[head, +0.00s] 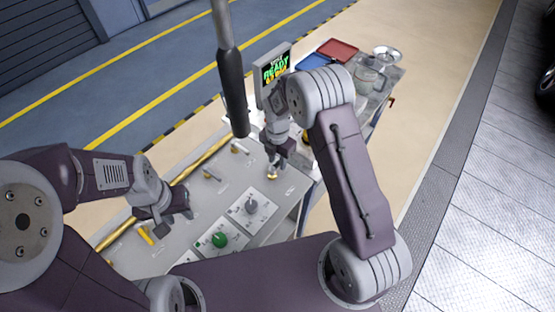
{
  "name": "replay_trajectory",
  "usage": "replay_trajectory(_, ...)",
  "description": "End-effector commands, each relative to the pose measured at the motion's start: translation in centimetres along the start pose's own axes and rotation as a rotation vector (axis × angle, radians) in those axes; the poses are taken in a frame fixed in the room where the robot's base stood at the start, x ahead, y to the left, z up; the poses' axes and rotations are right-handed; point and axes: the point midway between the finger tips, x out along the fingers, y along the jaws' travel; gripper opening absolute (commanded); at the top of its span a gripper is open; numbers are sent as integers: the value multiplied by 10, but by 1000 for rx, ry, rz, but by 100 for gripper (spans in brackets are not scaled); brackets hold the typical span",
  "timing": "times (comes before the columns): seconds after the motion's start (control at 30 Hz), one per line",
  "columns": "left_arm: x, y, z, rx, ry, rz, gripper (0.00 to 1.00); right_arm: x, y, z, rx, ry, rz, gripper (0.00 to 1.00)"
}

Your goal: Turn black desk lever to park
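The grey desk (200,205) carries several controls. I cannot make out with certainty which one is the black lever. A dark grey knob (251,206) sits on a white plate, and a green knob (219,240) sits on a plate nearer to me. My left gripper (184,204) is over the left part of the desk, left of these knobs. Its finger opening is too small to judge. My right gripper (281,158) is at the desk's far right part, close above a small brass-coloured fitting (271,174). I cannot tell whether they touch, or whether its fingers are shut.
A black-gripped rod (231,90) hangs down over the desk. A screen (273,67) reading "READY" stands behind. A red tray (338,49), a blue tray (312,61) and metal dishes (386,54) lie at the back right. A brass-coloured rail (203,161) runs along the desk's left edge.

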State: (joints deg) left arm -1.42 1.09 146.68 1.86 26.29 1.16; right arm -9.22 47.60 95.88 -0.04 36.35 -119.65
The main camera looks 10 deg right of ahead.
Motion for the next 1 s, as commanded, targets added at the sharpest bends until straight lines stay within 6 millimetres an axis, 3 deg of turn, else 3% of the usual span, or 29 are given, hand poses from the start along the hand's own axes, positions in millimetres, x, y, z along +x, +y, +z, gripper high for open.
replay_trajectory(0.17,4,0,0,0,0,0,36,-8,1,0,1,-1,2,34)
replay_trajectory(0.4,15,0,2,0,0,0,36,-60,1,1,0,-3,5,34)
replay_trajectory(0.6,18,0,2,0,0,0,36,-87,0,0,0,-1,1,34)
replay_trajectory(1.0,17,0,2,0,0,0,36,-91,0,0,0,0,-1,34)
